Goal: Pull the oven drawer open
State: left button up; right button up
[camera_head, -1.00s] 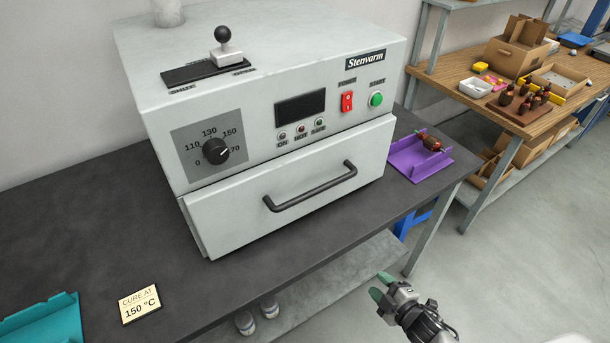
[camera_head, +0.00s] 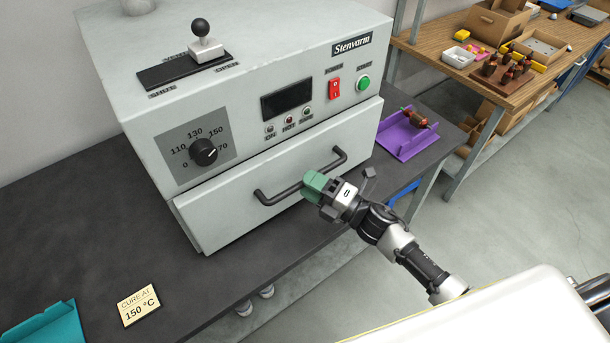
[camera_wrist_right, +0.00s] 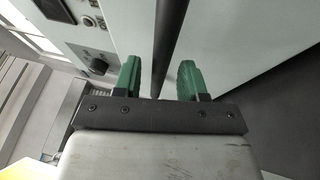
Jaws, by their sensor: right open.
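The oven (camera_head: 240,110) is a light grey box on the dark bench, with its drawer (camera_head: 225,220) in the lower front. The drawer appears closed. Its dark bar handle (camera_head: 275,197) runs across the drawer front. My right gripper (camera_head: 314,184) is at the middle of the handle, its green fingertips close to the bar. In the right wrist view the open green fingers (camera_wrist_right: 158,80) stand either side of the handle bar (camera_wrist_right: 168,45), with gaps on both sides. In the head view the fingers hide part of the handle. My left gripper is not in view.
A purple tray (camera_head: 396,146) with a wound armature (camera_head: 417,121) is right of the oven. A teal tray (camera_head: 45,328) and a "cure at 150 °C" note (camera_head: 139,305) lie at the bench's front left. A wooden table (camera_head: 480,75) with parts stands at the back right.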

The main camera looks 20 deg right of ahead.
jog(key=shift+x, duration=0.8)
jog(key=shift+c, duration=0.4)
grip_shut()
jog(key=shift+s, duration=0.1)
